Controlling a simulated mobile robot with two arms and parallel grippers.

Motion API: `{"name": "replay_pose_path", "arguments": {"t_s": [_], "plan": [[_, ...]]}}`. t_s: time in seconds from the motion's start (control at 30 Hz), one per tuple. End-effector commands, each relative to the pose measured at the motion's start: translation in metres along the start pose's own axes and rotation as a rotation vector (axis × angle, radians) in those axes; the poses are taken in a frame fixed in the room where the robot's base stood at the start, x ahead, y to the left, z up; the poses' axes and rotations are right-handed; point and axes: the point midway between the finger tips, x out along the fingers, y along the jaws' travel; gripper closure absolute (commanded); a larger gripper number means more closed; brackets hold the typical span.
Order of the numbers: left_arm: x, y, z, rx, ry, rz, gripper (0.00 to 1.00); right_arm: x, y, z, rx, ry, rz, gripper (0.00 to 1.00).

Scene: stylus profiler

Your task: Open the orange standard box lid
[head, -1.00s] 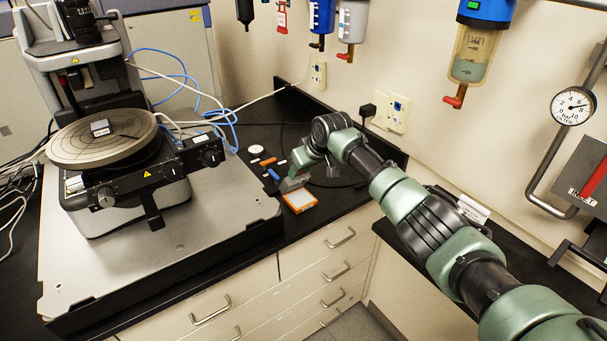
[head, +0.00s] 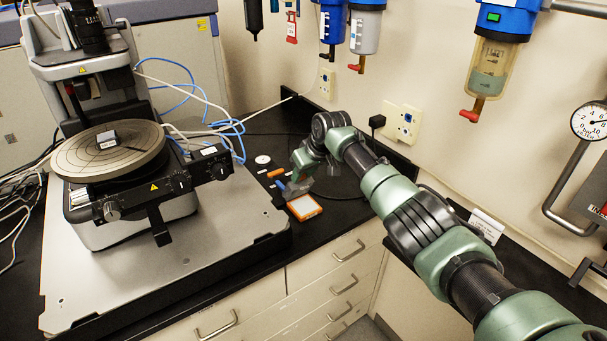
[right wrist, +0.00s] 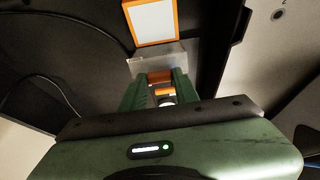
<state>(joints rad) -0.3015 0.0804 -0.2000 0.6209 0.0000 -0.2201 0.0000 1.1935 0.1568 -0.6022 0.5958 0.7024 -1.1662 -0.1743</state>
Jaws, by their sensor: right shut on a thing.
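The orange standard box (head: 304,208) lies on the black bench, just right of the profiler's base. It has an orange rim and a pale inside, and it also shows at the top of the right wrist view (right wrist: 153,22). Its greyish, see-through lid (right wrist: 158,58) is raised at the box edge nearest my gripper. My right gripper (right wrist: 160,74) is shut on the lid's edge; in the head view it (head: 296,184) is small and partly hides the lid. The exact lid angle is hard to tell. My left gripper is not in view.
The stylus profiler with its round stage (head: 110,150) stands on a grey base plate (head: 160,265) to the left. Small orange, blue and white items lie behind the box, including a white disc (head: 263,160). Wall sockets (head: 402,122) and hanging filters (head: 495,70) are at the right.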

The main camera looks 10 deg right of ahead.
Motion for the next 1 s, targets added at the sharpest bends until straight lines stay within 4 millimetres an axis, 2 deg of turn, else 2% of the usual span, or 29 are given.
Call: {"name": "replay_pose_path", "arguments": {"t_s": [0.73,0.77,0.8,0.83,1.0], "plan": [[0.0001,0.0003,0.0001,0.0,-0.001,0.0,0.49,-0.0012,-0.002,-0.0038,-0.001,0.011,-0.003,1.0],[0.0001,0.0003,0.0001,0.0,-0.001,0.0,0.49,-0.0012,-0.002,-0.0038,-0.001,0.011,-0.003,0.65],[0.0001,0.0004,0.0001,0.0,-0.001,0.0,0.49,-0.0012,-0.0019,-0.0038,-0.001,0.011,-0.002,0.53],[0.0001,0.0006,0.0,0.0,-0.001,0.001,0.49,-0.0011,-0.0018,-0.0036,-0.001,0.01,-0.002,0.47],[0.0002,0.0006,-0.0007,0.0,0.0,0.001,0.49,-0.0005,-0.0012,-0.002,0.0,0.006,-0.002,0.47]]}}
